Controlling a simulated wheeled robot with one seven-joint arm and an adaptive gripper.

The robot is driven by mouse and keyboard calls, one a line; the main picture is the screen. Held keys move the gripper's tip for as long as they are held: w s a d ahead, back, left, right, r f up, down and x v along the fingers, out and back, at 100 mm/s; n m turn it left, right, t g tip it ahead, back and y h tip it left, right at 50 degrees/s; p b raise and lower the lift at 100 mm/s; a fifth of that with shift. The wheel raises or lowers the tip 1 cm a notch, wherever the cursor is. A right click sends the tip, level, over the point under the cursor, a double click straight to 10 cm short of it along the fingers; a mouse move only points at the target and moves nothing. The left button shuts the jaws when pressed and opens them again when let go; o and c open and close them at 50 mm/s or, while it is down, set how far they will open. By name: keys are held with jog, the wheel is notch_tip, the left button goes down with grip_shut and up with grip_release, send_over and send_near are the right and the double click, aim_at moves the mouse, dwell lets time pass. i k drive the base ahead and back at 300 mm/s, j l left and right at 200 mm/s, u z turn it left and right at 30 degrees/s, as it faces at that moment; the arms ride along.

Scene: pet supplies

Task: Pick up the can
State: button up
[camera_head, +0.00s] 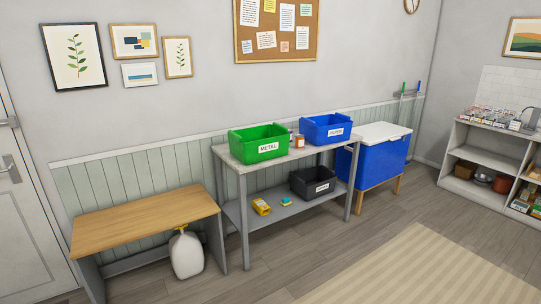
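A small orange-brown can or jar (299,142) with a pale top stands on the top of the grey table, between the green bin and the blue bin. It is too small to tell for sure whether it is the can. Another small item behind it, beside the green bin, is partly hidden and unclear. My gripper is not in view.
The green METAL bin (258,149) and a blue bin (328,134) stand on the grey table (316,151). Its lower shelf (283,211) holds a dark bin (312,187), a yellow item (261,206) and a small teal-yellow item (286,202). The floor (270,272) in front is clear.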

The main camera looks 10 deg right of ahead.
aim_at(300, 138)
jog(key=i+l+z, duration=0.2)
jog(key=i, duration=0.85)
jog(key=i+l+z, duration=0.1)
jog(key=i+z, duration=0.15)
jog(key=i, duration=0.85)
jog(key=i+l+u, duration=0.2)
jog(key=i+u, duration=0.2)
jog(key=i, duration=0.3)
jog(key=i+l+u, duration=0.45)
jog(key=i, duration=0.2)
jog(key=i+l+u, duration=0.4)
jog(key=i+l, duration=0.1)
jog(key=i, duration=0.1)
